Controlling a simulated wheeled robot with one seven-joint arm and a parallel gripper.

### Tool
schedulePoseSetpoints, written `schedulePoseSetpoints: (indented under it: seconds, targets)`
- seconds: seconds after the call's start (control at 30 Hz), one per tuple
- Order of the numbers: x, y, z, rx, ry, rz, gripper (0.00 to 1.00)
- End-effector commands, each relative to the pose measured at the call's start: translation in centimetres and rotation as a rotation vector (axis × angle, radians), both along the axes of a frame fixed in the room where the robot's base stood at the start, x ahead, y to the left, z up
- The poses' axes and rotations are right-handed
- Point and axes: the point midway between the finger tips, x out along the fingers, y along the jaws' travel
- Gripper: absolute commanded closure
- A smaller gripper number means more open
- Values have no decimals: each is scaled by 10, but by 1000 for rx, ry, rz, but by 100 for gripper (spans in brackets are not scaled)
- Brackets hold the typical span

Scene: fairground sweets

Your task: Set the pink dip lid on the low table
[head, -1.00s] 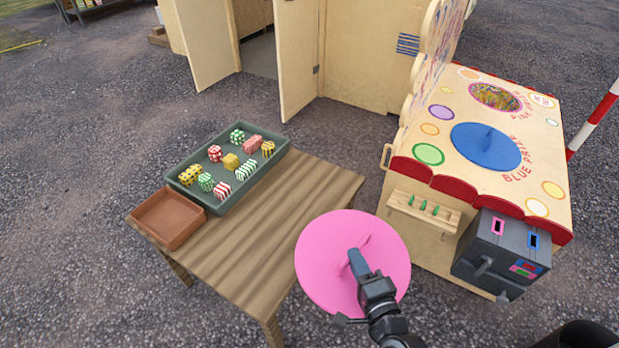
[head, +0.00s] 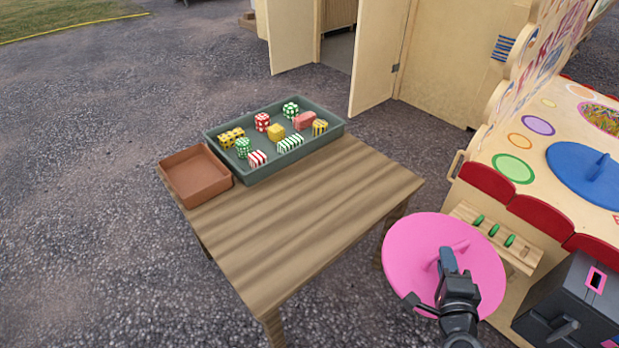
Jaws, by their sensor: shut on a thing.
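The pink dip lid (head: 403,261) is a round pink disc with a raised handle on top. My gripper (head: 447,262) is shut on that handle and holds the lid in the air at the lower right of the head view. The low table (head: 300,235) is wooden and stands left of the lid. In the picture the lid lies just beyond the table's right side. The lid hides part of the stall front behind it.
On the table's far part are a green tray (head: 222,140) of several striped and dotted sweets and an empty brown tray (head: 197,176). The table's near part is bare. The stall with a blue lid (head: 580,172) and a dark box (head: 578,300) stand at right.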

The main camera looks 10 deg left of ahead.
Motion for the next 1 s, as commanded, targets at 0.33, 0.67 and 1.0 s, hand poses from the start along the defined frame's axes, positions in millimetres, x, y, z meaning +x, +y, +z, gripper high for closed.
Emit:
schedulePoseSetpoints:
  seconds: [0.33,0.67,1.0]
  targets:
    - [6,-6,-4,-3,1,1,100]
    - [20,12,15,1,10,119,100]
    - [37,48,52,5,18,331,100]
